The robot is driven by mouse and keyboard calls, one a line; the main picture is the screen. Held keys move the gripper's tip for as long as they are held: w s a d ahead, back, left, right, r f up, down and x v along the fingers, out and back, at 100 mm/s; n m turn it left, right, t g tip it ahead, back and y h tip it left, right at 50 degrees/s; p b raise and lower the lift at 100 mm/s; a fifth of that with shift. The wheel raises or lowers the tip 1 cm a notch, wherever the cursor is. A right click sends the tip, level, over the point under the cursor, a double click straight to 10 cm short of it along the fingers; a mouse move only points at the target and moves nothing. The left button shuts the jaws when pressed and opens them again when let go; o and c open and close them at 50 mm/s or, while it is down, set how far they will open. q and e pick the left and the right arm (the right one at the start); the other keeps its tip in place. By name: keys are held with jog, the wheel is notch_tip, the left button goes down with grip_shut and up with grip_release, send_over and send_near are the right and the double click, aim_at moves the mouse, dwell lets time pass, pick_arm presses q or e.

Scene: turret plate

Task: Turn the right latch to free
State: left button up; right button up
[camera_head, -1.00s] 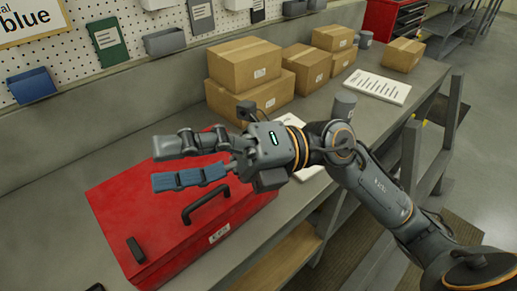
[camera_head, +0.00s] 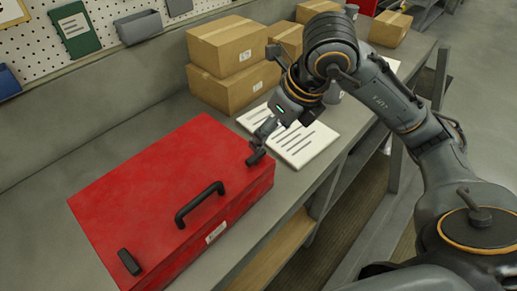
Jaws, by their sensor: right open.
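A red case (camera_head: 150,190) lies on the grey workbench, with a black handle (camera_head: 200,203) at its front edge. The left latch (camera_head: 130,262) is a short dark bar near the front left corner. The right latch (camera_head: 257,154), also dark, is near the front right corner, just below my right gripper. My right gripper (camera_head: 264,136) is open and points down at that corner. Its fingers overlap in the view and partly cover the latch area, so I cannot tell whether they touch the latch. My left gripper is out of view.
A printed white sheet (camera_head: 290,138) lies right of the case, under my right arm. Cardboard boxes (camera_head: 228,88) are stacked behind it. A pegboard with bins (camera_head: 138,26) stands at the back. Bare bench (camera_head: 60,180) lies left of the case.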

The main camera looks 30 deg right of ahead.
aim_at(257, 155)
jog(key=p+x, duration=0.1)
jog(key=x, duration=0.8)
jog(key=shift+w+a+f, duration=0.1)
jog(key=shift+w+f, duration=0.1)
jog(key=shift+f, duration=0.1)
jog(key=shift+c, duration=0.5)
jog(key=c, duration=1.1)
